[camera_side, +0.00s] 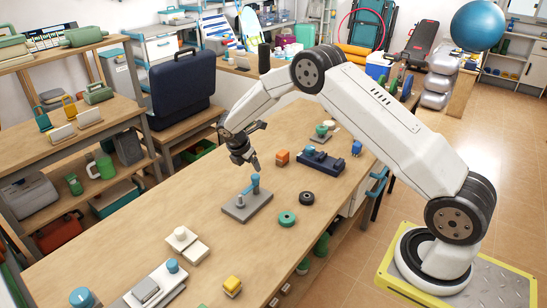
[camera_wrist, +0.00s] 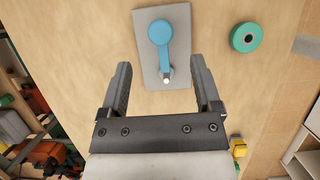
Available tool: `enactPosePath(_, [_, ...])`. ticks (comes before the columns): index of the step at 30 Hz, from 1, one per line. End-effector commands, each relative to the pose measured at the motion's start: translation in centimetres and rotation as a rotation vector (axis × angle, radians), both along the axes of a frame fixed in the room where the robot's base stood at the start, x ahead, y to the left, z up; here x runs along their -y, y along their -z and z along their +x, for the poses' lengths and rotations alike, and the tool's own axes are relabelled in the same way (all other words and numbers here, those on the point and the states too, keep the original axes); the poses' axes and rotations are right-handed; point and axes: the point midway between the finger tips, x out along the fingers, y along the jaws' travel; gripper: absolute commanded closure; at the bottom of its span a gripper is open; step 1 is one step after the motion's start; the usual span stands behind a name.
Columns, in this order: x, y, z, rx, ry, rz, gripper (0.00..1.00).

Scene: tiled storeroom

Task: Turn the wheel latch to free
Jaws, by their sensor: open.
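A grey plate (camera_side: 236,212) lies on the wooden bench and carries a blue lever-shaped part (camera_side: 255,183), likely the latch. In the wrist view the blue part (camera_wrist: 160,36) has a round end at the top, and its arm runs down to a small pale pin (camera_wrist: 167,76) near the near edge of the plate (camera_wrist: 181,22). I cannot make out a wheel rim. My gripper (camera_side: 253,164) is above the plate, pointing down. In the wrist view my gripper (camera_wrist: 160,68) is open, with its fingers apart on either side of the plate's near end and nothing between them gripped.
A green ring (camera_side: 287,218) and a black ring (camera_side: 306,198) lie right of the plate. An orange block (camera_side: 282,157) and a dark blue fixture (camera_side: 322,161) stand behind. White blocks (camera_side: 181,238) and a yellow block (camera_side: 232,285) are nearer. Bare bench surrounds the plate.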

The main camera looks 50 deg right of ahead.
Motion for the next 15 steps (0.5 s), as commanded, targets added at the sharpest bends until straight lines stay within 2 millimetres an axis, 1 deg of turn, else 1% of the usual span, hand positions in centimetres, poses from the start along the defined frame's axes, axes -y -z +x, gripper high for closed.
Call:
enactPosePath(5, [0.1,0.3,0.0,0.001,0.002,0.001,0.19])
enactPosePath(8, [0.3,0.8,0.0,0.0,0.003,0.001,0.19])
enactPosePath(15, [1.3,3.1,-0.1,0.0,0.005,0.001,0.19])
